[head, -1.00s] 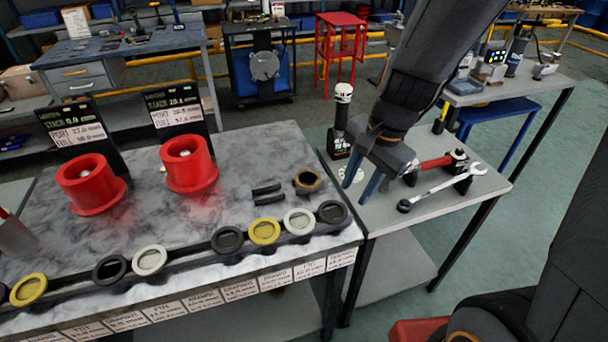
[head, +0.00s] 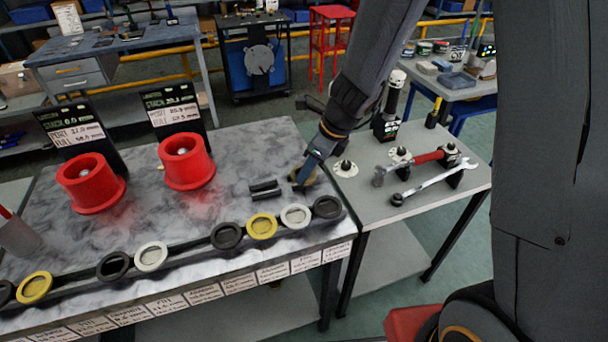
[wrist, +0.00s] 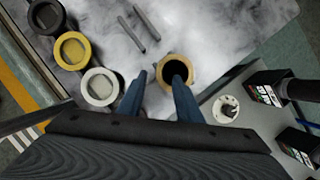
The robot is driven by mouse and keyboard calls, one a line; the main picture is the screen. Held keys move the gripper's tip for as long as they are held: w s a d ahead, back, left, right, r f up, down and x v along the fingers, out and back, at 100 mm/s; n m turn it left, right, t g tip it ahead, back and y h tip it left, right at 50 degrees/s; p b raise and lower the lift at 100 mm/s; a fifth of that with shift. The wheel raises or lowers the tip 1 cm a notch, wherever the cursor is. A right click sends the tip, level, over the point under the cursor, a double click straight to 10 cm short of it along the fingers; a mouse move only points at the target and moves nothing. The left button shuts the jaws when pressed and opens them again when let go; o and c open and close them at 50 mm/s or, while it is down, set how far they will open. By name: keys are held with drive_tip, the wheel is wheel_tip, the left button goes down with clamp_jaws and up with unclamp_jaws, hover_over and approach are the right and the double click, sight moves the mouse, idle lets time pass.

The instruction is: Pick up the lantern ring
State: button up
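The lantern ring appears to be the brass-coloured ring (head: 312,178) lying at the right end of the marbled bench top, partly hidden behind a finger in the head view. In the wrist view the ring (wrist: 190,70) shows its dark bore, with the right finger's tip overlapping its lower part. My gripper (head: 303,178) is right at the ring, pointing down. The left finger is clear of the ring. I cannot tell the height of the tips or whether they touch it.
Two dark bars (head: 264,190) lie left of the ring. A rack (head: 180,247) of black, yellow and white rings runs along the front edge. Two red flanged parts (head: 186,162) stand farther left. A side table (head: 370,212) on the right holds a hammer and a wrench (head: 432,180).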

drive_tip(key=shift+x, duration=1.4)
drive_tip(key=shift+c, duration=0.3)
clamp_jaws()
drive_tip(key=shift+w+r, duration=0.1)
drive_tip(key=shift+r, duration=0.05)
